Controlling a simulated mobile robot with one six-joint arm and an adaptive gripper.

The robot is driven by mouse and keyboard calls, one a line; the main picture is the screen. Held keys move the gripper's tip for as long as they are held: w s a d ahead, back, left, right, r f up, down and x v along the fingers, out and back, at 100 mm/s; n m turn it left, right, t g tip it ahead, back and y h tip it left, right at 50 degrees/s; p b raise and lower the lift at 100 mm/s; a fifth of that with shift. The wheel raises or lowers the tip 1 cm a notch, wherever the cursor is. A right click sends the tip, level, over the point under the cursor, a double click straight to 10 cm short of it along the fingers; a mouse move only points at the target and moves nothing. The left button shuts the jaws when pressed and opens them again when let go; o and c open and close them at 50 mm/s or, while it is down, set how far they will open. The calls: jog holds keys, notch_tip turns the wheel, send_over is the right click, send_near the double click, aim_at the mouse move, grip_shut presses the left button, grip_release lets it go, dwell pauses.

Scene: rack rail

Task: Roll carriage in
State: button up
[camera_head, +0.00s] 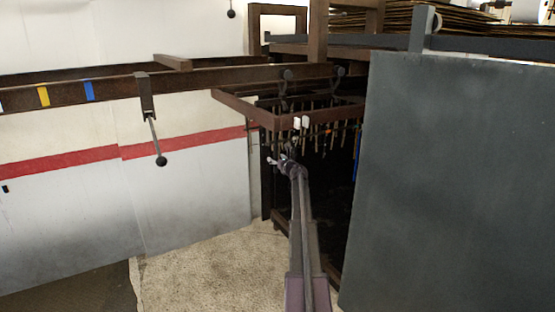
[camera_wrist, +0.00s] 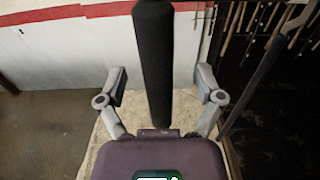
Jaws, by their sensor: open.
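The brown rail (camera_head: 200,78) runs across the head view and carries yellow (camera_head: 43,96) and blue (camera_head: 89,90) marks. A carriage with a brown top frame (camera_head: 243,106) hangs beneath its right part by dark hooks or rollers (camera_head: 285,76). Several thin rods hang inside it. My gripper (camera_head: 283,160) is in front of the carriage's left side. In the wrist view my gripper (camera_wrist: 162,80) is open, with a thick black upright bar (camera_wrist: 155,60) between its fingers and a visible gap on each side. The bar's lower end is hidden behind the gripper body.
A bracket (camera_head: 146,95) on the rail holds a hanging lever with a black ball (camera_head: 161,160), left of the carriage. A large grey panel (camera_head: 450,180) blocks the right. A white wall with a red stripe (camera_head: 65,162) stands behind. The pale floor (camera_head: 210,265) at lower middle is clear.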

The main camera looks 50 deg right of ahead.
dwell(0.4)
jog(key=v, duration=0.9)
dwell(1.1)
jog(key=shift+s, duration=0.15)
jog(key=v, duration=1.2)
jog(key=shift+r, duration=0.1)
dwell(0.4)
